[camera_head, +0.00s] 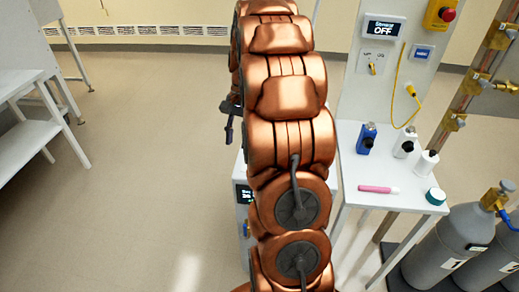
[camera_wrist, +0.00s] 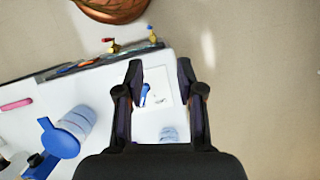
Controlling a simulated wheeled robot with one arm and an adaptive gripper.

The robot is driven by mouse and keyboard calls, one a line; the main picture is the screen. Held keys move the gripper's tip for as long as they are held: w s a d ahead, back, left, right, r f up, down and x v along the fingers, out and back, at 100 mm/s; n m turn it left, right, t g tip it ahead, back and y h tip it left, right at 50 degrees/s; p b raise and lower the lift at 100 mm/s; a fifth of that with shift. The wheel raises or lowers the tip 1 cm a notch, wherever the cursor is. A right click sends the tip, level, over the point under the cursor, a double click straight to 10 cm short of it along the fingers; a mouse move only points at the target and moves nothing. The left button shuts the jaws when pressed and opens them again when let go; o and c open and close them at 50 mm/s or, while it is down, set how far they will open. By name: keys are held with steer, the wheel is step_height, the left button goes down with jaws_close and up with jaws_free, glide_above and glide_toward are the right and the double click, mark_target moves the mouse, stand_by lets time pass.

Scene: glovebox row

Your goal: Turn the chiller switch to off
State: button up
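A white box unit (camera_head: 241,215) stands low behind my arm. Its dark display (camera_head: 244,194) is partly covered by the arm, so its text is not fully readable. A small blue and yellow part (camera_head: 246,229) sits below the display; I cannot tell whether this is the chiller switch. My gripper (camera_wrist: 160,64) is open and empty in the wrist view, its fingers apart above a white surface. A white square with a blue mark or lever (camera_wrist: 146,94) lies between the fingers. In the head view, only a dark part of the gripper (camera_head: 229,131) shows left of the arm.
A wall panel display (camera_head: 382,28) reads OFF, with a small switch (camera_head: 373,66) below. The white table (camera_head: 352,174) holds bottles, including a blue one (camera_head: 367,138), and a pink marker (camera_head: 378,189). Gas cylinders (camera_head: 450,245) stand right.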

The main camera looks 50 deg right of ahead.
steer(key=d+f+m+y, duration=0.1)
steer(key=d+f+m, duration=0.3)
steer(key=d, duration=0.8)
steer(key=shift+t, duration=0.4)
steer(key=shift+p+x, duration=1.55)
steer(key=shift+x, duration=2.35)
steer(key=shift+w+a+r, duration=0.1)
jaws_close()
